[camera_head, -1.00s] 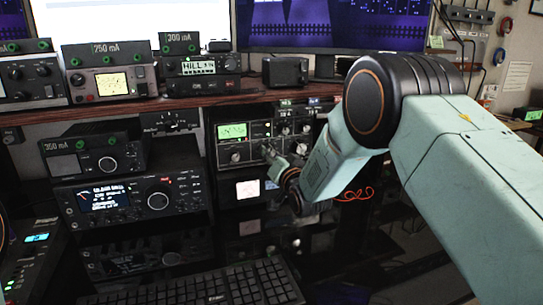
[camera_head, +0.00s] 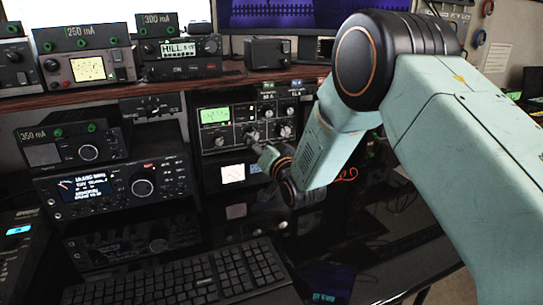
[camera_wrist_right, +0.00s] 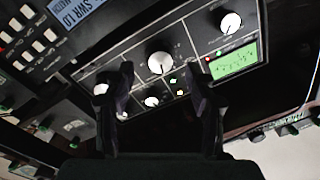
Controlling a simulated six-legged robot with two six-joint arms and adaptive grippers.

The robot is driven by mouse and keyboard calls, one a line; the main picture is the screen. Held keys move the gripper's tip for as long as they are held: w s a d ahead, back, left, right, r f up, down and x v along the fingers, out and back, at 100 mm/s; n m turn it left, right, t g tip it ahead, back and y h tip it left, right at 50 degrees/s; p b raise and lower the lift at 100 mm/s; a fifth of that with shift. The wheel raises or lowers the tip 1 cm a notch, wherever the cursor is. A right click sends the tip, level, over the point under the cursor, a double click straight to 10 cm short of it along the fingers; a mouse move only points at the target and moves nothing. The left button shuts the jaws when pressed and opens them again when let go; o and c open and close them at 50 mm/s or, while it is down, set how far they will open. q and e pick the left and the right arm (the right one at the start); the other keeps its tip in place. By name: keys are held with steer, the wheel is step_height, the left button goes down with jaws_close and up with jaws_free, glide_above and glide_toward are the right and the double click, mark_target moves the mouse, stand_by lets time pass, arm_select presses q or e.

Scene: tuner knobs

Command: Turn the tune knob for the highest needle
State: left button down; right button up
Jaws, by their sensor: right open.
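The tuner (camera_head: 243,108) is a dark panel with a lit green meter and several pale knobs, under the shelf in the head view. In the right wrist view its green meter (camera_wrist_right: 233,62) shows at the right; its needle is too small to read. My right gripper (camera_head: 258,149) is in front of the lower part of the panel. In the right wrist view the right gripper (camera_wrist_right: 164,82) is open, and a large white knob (camera_wrist_right: 160,63) appears between its fingers. I cannot tell whether they touch it. I cannot read which knob is tune. My left gripper is out of view.
A shelf (camera_head: 190,88) with several radios runs above the tuner. A large radio (camera_head: 118,186) with a lit display stands to the left. A keyboard (camera_head: 180,280) lies in front on the dark glossy desk. Another white knob (camera_wrist_right: 231,22) sits above the green meter in the wrist view.

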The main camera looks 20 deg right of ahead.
steer(key=s, duration=0.8)
steer(key=shift+s+d, duration=0.25)
steer(key=shift+d, duration=0.1)
stand_by(1.3)
